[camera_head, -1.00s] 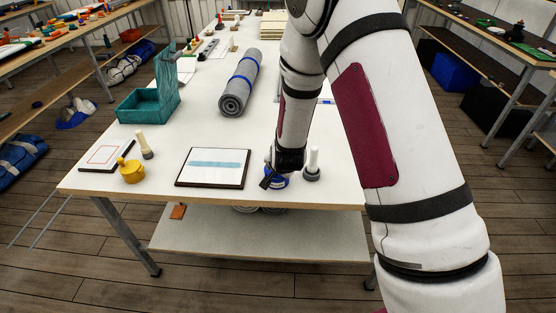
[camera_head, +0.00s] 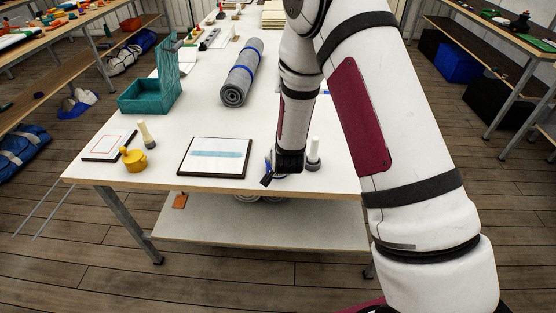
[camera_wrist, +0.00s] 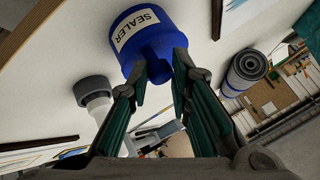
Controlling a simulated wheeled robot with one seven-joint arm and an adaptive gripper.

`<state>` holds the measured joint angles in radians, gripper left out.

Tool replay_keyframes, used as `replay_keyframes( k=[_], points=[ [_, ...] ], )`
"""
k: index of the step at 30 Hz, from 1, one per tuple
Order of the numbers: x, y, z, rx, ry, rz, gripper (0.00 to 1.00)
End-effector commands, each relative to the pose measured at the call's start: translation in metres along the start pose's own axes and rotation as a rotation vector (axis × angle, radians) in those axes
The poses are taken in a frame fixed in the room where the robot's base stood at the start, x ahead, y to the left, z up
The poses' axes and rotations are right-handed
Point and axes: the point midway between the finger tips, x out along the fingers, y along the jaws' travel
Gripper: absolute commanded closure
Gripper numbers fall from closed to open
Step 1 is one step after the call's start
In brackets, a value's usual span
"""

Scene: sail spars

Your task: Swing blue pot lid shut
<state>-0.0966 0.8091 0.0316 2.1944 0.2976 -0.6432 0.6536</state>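The blue pot (camera_wrist: 145,38) with a white SEALER label fills the upper middle of the wrist view. A narrower blue part, like a knob, points toward my gripper (camera_wrist: 163,72). My fingers are spread, with their tips on either side of that narrow part. I cannot tell whether they touch it. In the head view my gripper (camera_head: 272,180) is at the table's front edge and hides nearly all of the blue pot; only slivers of blue show around it. How far the lid is open or shut cannot be seen.
A pale-handled tool (camera_head: 314,152) stands close right of my gripper; it also shows in the wrist view (camera_wrist: 95,95). A framed panel (camera_head: 214,170) lies to the left, with a yellow pot (camera_head: 134,161) beyond. A grey roll (camera_head: 240,78) and teal box (camera_head: 146,104) stand farther back.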

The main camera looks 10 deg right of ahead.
Motion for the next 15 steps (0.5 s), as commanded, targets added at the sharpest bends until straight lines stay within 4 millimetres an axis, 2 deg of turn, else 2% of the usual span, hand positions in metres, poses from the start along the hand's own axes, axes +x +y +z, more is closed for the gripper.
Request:
replay_keyframes(
  k=[1, 15],
  points=[
    [0.0007, 0.0068, 0.0098, -0.005, -0.022, 0.016, 0.73],
    [-0.0005, 0.0037, 0.0033, -0.001, -0.009, 0.009, 0.73]
  ],
)
